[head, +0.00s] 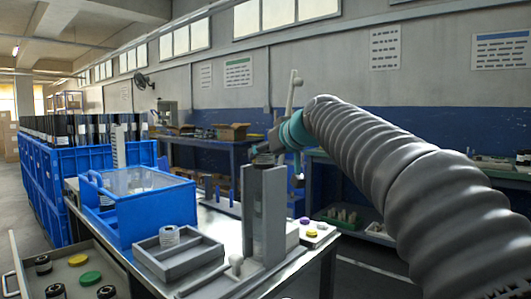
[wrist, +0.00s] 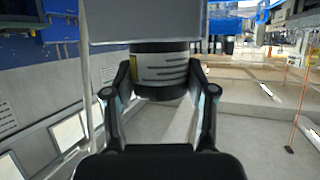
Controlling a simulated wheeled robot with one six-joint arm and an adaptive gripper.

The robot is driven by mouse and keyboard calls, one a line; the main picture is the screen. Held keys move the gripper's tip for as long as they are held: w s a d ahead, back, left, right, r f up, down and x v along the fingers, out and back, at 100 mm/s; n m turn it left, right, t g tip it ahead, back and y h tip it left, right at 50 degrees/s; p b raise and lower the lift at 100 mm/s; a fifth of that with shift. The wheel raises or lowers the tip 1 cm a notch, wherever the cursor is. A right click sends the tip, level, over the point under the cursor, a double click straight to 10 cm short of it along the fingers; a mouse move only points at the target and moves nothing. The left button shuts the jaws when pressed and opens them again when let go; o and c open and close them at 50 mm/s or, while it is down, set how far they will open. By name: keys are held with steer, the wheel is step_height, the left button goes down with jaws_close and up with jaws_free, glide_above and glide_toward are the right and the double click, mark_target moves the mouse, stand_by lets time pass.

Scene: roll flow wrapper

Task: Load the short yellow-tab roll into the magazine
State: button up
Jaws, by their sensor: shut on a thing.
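In the wrist view my gripper (wrist: 160,97) is shut on a short roll (wrist: 160,72) with black ends, a pale striped label and a yellow tab at its left side. A grey wall (wrist: 140,22), which looks like the magazine, covers the far end of the roll. In the head view my gripper (head: 268,150) is at the top of the tall grey magazine (head: 274,205), with the dark roll (head: 263,160) at the magazine's upper mouth. Pale striped shapes show in the magazine's slot. I cannot tell how far the roll is inside.
A blue bin (head: 150,208) and a grey tray (head: 195,257) with a pale roll (head: 169,237) stand left of the magazine. Purple (head: 304,220) and yellow (head: 311,233) buttons sit to its right. A lower-left drawer holds dark rolls and yellow and green discs (head: 90,278).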

steer(key=shift+f+b, duration=0.65)
steer(key=shift+f, duration=0.05)
steer(key=o, duration=1.3)
steer(key=shift+o, duration=0.2)
steer(key=v, duration=1.2)
